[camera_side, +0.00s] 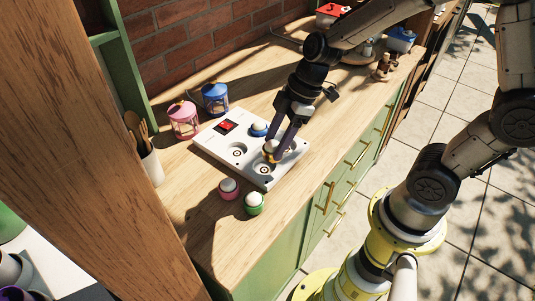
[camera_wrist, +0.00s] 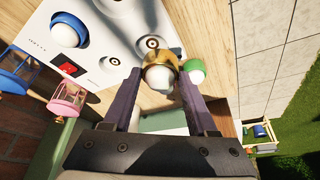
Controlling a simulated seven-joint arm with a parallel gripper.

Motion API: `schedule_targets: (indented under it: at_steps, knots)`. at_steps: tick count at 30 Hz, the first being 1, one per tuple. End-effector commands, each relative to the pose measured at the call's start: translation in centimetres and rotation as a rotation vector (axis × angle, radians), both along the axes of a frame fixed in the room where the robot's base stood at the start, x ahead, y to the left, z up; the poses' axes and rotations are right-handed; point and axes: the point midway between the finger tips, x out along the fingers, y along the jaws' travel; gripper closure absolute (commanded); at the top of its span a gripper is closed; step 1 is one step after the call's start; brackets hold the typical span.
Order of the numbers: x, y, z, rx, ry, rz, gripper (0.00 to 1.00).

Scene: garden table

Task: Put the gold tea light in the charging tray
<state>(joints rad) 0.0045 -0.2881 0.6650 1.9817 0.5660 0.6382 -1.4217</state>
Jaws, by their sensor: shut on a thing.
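The gold tea light (camera_side: 271,149) has a white domed top and a gold base. My gripper (camera_side: 272,152) is shut on it, with one finger on each side, above the front part of the white charging tray (camera_side: 213,145). In the wrist view the gold tea light (camera_wrist: 160,77) sits between the fingertips of my gripper (camera_wrist: 160,85). I cannot tell whether the gold one touches the tray.
A pink tea light (camera_side: 228,188) and a green tea light (camera_side: 253,203) stand on the wood in front of the tray. A pink lantern (camera_side: 183,121) and a blue lantern (camera_side: 215,98) stand behind it. A utensil pot (camera_side: 152,166) is at the left.

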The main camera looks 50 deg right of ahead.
Motion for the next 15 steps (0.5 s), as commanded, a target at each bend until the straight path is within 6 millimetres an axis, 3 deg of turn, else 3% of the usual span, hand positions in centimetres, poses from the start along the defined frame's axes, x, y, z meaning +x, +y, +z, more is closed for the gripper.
schedule_targets:
  at_steps: [10,15]
  knots:
    - [2.2,0.5,-2.9,-0.001,0.003,0.001,0.96]
    - [2.1,0.5,-5.2,0.0,0.002,0.0,0.96]
